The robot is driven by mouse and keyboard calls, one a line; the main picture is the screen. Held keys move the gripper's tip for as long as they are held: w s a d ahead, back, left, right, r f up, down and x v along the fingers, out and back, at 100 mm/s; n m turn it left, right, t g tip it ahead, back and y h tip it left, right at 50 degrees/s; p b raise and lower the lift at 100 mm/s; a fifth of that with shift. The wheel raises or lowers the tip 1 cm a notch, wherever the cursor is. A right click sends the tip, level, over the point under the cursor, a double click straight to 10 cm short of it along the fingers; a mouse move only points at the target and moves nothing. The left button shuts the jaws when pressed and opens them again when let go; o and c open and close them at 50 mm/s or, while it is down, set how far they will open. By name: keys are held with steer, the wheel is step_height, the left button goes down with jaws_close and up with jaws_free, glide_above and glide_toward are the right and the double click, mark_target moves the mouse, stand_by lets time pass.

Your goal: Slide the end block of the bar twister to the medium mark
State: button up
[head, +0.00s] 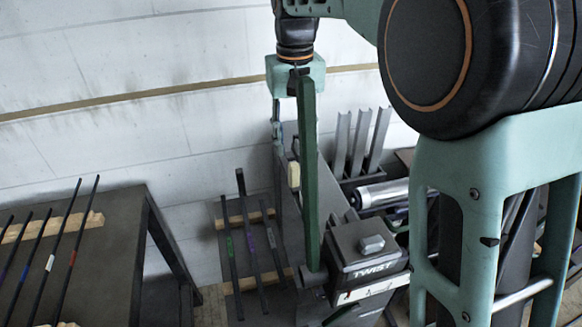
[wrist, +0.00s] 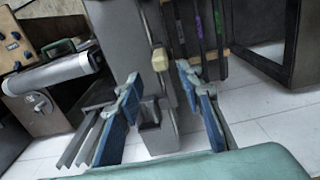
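The bar twister has a dark head box marked TWIST (head: 365,255), a long green lever (head: 308,170) standing up, and a grey bed (wrist: 120,50). A grey notched block (wrist: 150,135), which looks like the end block, sits at the bed's near end in the wrist view. A cream handle (wrist: 160,60) shows beyond it, also in the head view (head: 294,175). My gripper (wrist: 160,90) is open, with blue-padded fingers on either side of the grey block's line, apparently not touching it. In the head view the lever partly hides my fingers. I cannot make out the medium mark.
A rack of dark bars (head: 245,240) with coloured bands stands left of the twister. A dark table (head: 110,265) with more bars is farther left. A white wall is behind.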

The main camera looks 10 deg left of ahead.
mark_target(294, 164)
step_height(294, 164, down, 8)
steer(key=shift+f, duration=0.25)
jaws_close()
stand_by(0.3)
